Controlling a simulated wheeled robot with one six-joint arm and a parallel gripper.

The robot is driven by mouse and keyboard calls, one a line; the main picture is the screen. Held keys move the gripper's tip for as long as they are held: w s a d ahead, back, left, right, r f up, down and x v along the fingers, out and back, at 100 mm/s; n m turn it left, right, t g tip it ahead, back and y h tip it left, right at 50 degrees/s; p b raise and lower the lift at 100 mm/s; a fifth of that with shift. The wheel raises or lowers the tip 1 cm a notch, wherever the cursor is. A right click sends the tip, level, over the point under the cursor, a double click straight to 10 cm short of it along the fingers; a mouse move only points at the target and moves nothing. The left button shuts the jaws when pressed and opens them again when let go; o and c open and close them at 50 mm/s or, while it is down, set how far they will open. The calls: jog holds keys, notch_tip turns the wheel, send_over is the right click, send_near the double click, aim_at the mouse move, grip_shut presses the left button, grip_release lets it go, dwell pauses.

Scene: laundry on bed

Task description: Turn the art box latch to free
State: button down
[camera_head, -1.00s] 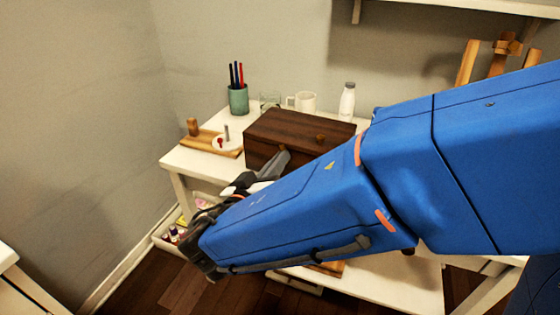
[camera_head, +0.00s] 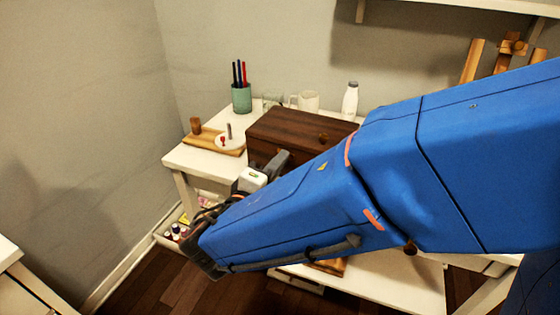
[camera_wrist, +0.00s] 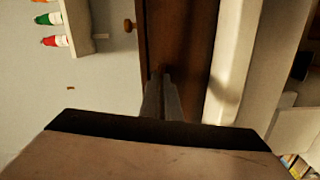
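The art box is a dark brown wooden box (camera_head: 300,128) on the white table. A small round wooden knob (camera_head: 322,138) shows on it, and a knob (camera_wrist: 128,25) also shows beside the brown wood in the wrist view. My gripper (camera_head: 282,158) is at the front of the box. In the wrist view my gripper's two grey fingers (camera_wrist: 162,74) lie close together, with their tips at the brown front face (camera_wrist: 180,35). A latch cannot be made out; the fingertips or my arm may hide it. Whether anything thin is between the tips cannot be told.
A green pen cup (camera_head: 241,98), a white mug (camera_head: 309,101) and a white bottle (camera_head: 349,101) stand behind the box. A wooden board (camera_head: 205,138) with a white dish lies to its left. A bin of small bottles (camera_head: 175,230) is below. My arm covers the table's right side.

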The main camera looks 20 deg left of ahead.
jog(key=shift+f+n, duration=0.15)
jog(key=shift+n, duration=0.75)
jog(key=c, duration=2)
grip_release()
jog(key=s+a, duration=0.2)
jog(key=s, duration=1.5)
jog(key=shift+s+a, duration=0.15)
jog(key=shift+a, duration=0.15)
